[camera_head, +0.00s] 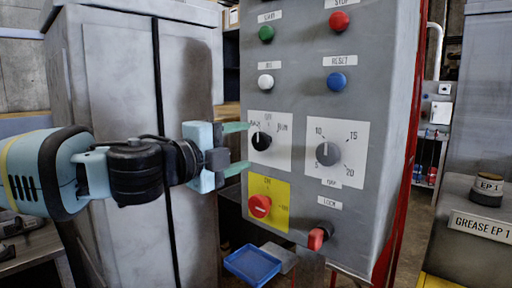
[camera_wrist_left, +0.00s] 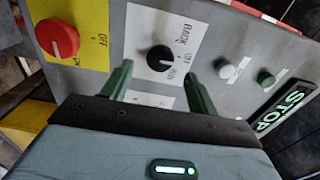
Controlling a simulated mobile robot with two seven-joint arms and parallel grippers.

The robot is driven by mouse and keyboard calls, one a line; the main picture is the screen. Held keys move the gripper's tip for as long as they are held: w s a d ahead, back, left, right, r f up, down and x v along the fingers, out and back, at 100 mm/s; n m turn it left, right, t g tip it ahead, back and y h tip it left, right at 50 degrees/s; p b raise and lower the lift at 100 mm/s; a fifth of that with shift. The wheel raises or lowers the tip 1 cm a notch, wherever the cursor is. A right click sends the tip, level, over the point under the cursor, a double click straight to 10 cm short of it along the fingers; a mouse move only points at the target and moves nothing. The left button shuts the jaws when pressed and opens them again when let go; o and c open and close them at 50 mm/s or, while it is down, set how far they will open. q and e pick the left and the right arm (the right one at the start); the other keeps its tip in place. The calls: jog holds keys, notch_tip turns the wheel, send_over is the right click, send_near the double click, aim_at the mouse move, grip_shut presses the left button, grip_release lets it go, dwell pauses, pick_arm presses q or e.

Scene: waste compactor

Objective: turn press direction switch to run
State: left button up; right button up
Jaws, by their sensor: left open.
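The press direction switch (camera_head: 261,141) is a black rotary knob on a white plate on the grey control panel. Its plate has labels around the knob, with "RUN" at the right and what looks like "BACK" at the left. The knob also shows in the left wrist view (camera_wrist_left: 160,58), between and beyond my fingertips. My left gripper (camera_head: 236,147) is open, its two green fingers one above the other in the head view, pointing at the panel just left of the knob. In the left wrist view my left gripper (camera_wrist_left: 158,82) is empty. I see no contact with the knob. My right gripper is not in view.
A red switch (camera_head: 260,206) on a yellow plate sits below the knob. A grey dial (camera_head: 328,151) is to its right. Green (camera_head: 266,33), red (camera_head: 339,21), white (camera_head: 266,82) and blue (camera_head: 336,82) buttons are above. A blue tray (camera_head: 252,265) is below the panel.

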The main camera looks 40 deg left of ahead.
aim_at(258, 142)
pick_arm(q)
jog(key=shift+w+d+b, duration=0.2)
jog(key=shift+w+b, duration=0.2)
jog(key=shift+w, duration=2)
jog(key=c, duration=1)
jog(key=m, duration=0.9)
jog(key=shift+m, duration=0.6)
